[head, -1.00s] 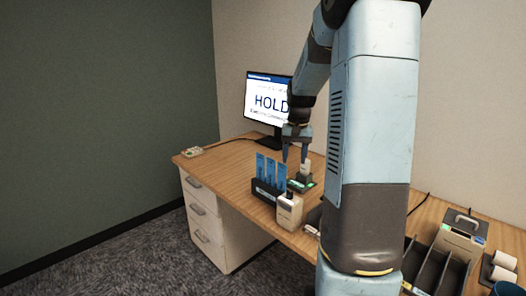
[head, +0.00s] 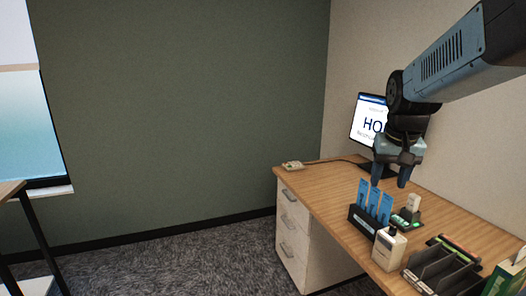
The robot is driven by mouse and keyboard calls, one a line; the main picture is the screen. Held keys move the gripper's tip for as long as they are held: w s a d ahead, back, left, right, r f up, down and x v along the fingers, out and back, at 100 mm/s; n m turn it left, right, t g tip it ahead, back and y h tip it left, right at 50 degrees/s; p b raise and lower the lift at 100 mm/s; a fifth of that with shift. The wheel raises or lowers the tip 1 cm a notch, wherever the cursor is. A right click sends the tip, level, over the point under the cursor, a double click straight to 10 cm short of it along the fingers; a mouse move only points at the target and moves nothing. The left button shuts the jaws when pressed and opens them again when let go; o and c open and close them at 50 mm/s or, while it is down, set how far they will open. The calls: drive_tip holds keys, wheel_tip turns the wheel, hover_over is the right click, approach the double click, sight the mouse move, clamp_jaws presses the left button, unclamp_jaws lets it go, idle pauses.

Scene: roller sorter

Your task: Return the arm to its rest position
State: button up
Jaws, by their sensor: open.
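My gripper (head: 391,182) hangs over the desk in the head view, pointing down. Its two fingers are apart with nothing between them. It is above the desk items, in front of the monitor (head: 367,122), and covers part of the screen. My arm reaches in from the upper right, with its light blue link slanting down to the wrist. The rest of the arm is outside the picture.
The wooden desk (head: 327,183) holds a dark rack with blue cards (head: 373,203), a white bottle (head: 388,248), a small device with a green light (head: 407,217) and a slotted black tray (head: 441,268). A small box (head: 292,165) lies at the far left corner. Carpet (head: 190,262) left of the desk is clear.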

drive_tip(key=s+a+n+t, duration=0.1)
drive_tip(key=s+a, duration=0.2)
drive_tip(key=s, duration=0.3)
drive_tip(key=s+a+r+n+t, duration=0.1)
drive_tip(key=s+a, duration=0.1)
drive_tip(key=s, duration=0.4)
drive_tip(key=shift+s+a+t+y, duration=0.4)
